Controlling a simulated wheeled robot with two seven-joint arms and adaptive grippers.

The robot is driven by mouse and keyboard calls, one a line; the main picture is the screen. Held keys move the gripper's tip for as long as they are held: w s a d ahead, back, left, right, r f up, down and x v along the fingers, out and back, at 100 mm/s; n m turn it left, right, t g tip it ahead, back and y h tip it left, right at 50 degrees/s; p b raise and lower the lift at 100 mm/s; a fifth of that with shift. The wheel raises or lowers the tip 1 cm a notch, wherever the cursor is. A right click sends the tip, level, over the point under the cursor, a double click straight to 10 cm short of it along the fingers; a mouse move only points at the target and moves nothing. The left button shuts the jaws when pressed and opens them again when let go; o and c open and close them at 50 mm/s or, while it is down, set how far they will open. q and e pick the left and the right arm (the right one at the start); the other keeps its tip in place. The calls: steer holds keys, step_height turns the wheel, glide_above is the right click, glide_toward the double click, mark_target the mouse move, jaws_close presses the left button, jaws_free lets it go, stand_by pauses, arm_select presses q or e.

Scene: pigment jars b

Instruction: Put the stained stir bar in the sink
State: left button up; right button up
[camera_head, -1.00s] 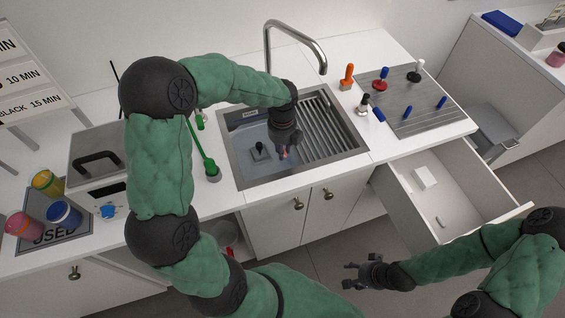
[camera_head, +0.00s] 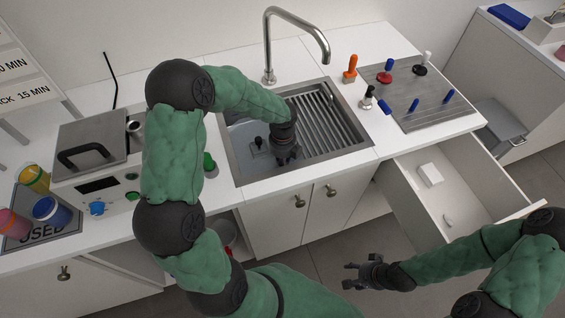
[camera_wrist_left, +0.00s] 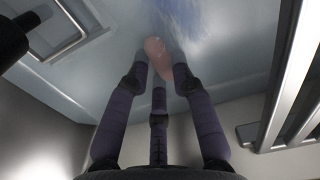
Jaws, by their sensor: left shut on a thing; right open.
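The sink (camera_head: 228,163) is a steel basin with a ribbed drainer on its right side. My left gripper (camera_head: 287,158) is down inside the basin, left of the ribs. In the left wrist view, a pinkish rounded piece (camera_wrist_left: 155,50), which looks like the stained stir bar, is between the fingertips of my left gripper (camera_wrist_left: 160,75), and they are shut on it. The sink floor is right behind it; I cannot tell whether they touch. The fingers hide the bar in the head view. My right gripper (camera_head: 352,275) is open and empty above the floor, in front of the cabinets.
A tall faucet (camera_head: 268,50) stands behind the sink. A grey board (camera_head: 440,100) with several coloured-handled tools lies to the right, above an open drawer (camera_head: 465,190). Jars stand on the USED mat (camera_head: 70,225).

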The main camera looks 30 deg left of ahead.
arm_select(q)
steer(key=shift+f, duration=0.1)
steer(key=o, duration=0.7)
step_height(320, 180, up, 12)
steer(key=p, duration=0.4)
steer(key=shift+p, duration=0.3)
